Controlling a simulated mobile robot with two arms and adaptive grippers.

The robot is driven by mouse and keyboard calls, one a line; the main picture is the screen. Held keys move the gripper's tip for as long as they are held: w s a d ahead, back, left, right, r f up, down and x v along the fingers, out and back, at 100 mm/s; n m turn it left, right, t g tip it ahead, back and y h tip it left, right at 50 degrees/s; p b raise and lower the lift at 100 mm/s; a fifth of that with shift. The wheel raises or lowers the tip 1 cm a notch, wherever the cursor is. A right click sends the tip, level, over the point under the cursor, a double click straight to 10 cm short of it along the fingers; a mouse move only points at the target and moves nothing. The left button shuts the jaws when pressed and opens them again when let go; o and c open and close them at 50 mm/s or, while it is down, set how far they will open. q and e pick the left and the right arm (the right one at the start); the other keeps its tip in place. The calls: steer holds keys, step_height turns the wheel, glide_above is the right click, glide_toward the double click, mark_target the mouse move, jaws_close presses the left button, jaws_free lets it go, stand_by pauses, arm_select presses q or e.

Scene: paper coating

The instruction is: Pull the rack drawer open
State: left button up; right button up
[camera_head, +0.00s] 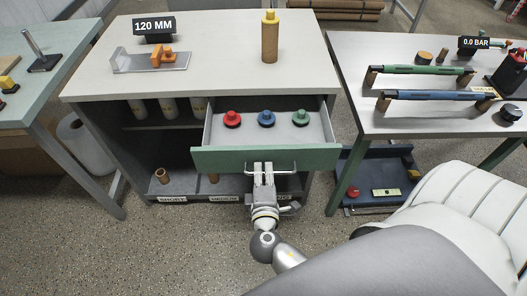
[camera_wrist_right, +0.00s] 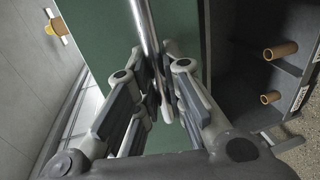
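The rack drawer (camera_head: 225,159) has a green front and stands pulled out from the white-topped rack. A red, a blue and a green knobbed piece sit inside it. Its silver bar handle (camera_head: 287,173) runs along the front; in the right wrist view the bar (camera_wrist_right: 143,28) passes between the fingers. My right gripper (camera_head: 263,168) is at the middle of the handle, and its fingers (camera_wrist_right: 166,108) are closed around the bar. My left gripper is in neither view.
The rack top (camera_head: 215,35) carries a 120 MM display (camera_head: 154,25), an orange clamp on a plate (camera_head: 160,60) and a brown bottle (camera_head: 270,40). Tables stand left and right of the rack. A blue tray (camera_head: 375,175) lies low at the right. The floor in front is clear.

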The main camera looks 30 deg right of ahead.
steer(key=o, duration=0.4)
steer(key=shift+c, duration=0.2)
steer(key=shift+s+a, duration=0.1)
steer(key=shift+s, duration=0.05)
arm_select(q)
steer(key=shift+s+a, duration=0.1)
arm_select(e)
steer(key=v, duration=1.1)
steer(key=shift+s+a, duration=0.15)
steer(key=shift+s, duration=0.15)
